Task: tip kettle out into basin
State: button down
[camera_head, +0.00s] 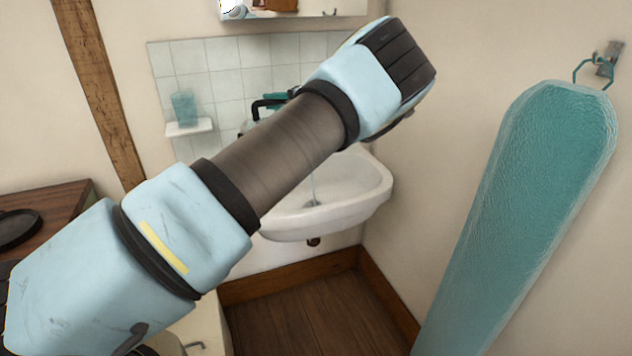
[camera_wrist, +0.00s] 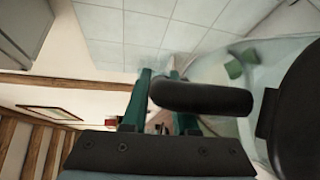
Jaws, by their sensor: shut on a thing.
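The white basin (camera_head: 352,190) is fixed to the tiled wall, its left part hidden behind my arm. My gripper (camera_head: 274,99) shows only as a bit of teal beyond my forearm, beside a black part of the kettle (camera_head: 258,107). In the wrist view my gripper's teal fingers (camera_wrist: 160,85) are shut on the kettle's black handle (camera_wrist: 205,98). A large dark round part of the kettle fills the right edge there. The kettle's body and spout are mostly hidden, so its tilt is unclear. A thin pale vertical streak, perhaps water, shows above the basin's bowl.
A teal cup (camera_head: 184,109) stands on a small wall shelf (camera_head: 190,128) left of the basin. A mirror (camera_head: 325,7) is above. A wooden top (camera_head: 62,203) with a dark round item (camera_head: 18,229) is at the left.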

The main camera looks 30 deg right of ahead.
jog(key=shift+s+d+r+m+t+y+p, duration=0.3)
jog(key=shift+s+d+r+t+p, duration=0.4)
jog(key=shift+d, duration=0.25)
dwell(1.6)
